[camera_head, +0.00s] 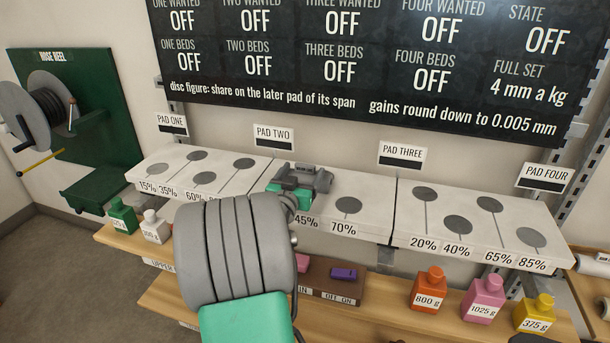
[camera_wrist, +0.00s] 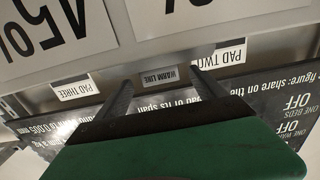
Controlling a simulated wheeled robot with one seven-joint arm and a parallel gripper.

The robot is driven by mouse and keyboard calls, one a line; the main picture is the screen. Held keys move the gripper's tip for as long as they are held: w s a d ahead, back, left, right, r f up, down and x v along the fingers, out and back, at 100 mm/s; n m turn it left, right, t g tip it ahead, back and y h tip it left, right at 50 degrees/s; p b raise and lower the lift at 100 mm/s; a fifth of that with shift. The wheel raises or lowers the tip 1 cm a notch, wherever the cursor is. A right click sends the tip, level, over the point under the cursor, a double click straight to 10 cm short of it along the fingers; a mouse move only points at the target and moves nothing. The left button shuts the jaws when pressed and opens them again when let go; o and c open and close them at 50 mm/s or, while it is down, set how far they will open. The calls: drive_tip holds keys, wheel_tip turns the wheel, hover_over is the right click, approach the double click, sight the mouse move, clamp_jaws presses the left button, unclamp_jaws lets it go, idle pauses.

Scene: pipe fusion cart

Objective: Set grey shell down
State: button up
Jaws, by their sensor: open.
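My gripper (camera_wrist: 160,86) is open in the wrist view, its two dark fingers apart with nothing between them. In the head view the hand (camera_head: 300,185), grey and teal, is over the middle slab (camera_head: 372,226) below the PAD TWO sign. It covers the slab's left part, and its fingertips cannot be made out there. I cannot pick out a grey shell for sure in either view. The hand and my large grey arm link hide part of the slab and shelf.
The left slab (camera_head: 150,166) and right slab (camera_head: 470,246) carry grey discs and percent labels. Below stand green (camera_head: 122,216), white (camera_head: 155,227), orange (camera_head: 428,289), pink (camera_head: 484,300) and yellow (camera_head: 535,314) weights. A purple block (camera_head: 343,273) lies on a brown tray (camera_head: 325,289).

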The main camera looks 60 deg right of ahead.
drive_tip(key=shift+w+d, duration=0.1)
drive_tip(key=shift+d, duration=0.65)
drive_tip(key=shift+c, duration=0.2)
drive_tip(key=shift+r, duration=0.1)
drive_tip(key=c, duration=1.5)
